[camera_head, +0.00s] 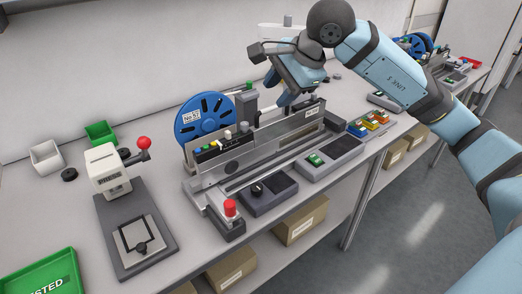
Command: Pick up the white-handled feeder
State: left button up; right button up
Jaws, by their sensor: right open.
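A long grey feeder (268,142) lies along the bench, with a blue reel (205,118) at its back left. My right gripper (284,97) is open over the feeder's upper right part, pointing down. Its fingers partly cover what is behind them, and I cannot tell whether they touch the feeder. My left gripper is out of view.
A white press with a red knob (143,143) stands to the left on the bench (188,238). A green tray (45,274) is at the lower left. A red button (230,208) and control boxes line the front. Cardboard boxes (300,220) sit on the shelf below.

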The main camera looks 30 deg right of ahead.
aim_at(268, 108)
jog(key=w+d+f, duration=0.1)
jog(key=w+d+f+h+b, duration=0.1)
jog(key=w+f, duration=0.1)
jog(key=w+d+f+t+h, duration=0.1)
jog(key=shift+w+f, duration=0.2)
jog(key=shift+f, duration=0.05)
jog(key=shift+b+x, duration=0.6)
jog(key=shift+x, duration=2.6)
jog(key=shift+a+r, duration=0.1)
jog(key=shift+a, duration=0.05)
grip_shut()
jog(key=shift+r, duration=0.1)
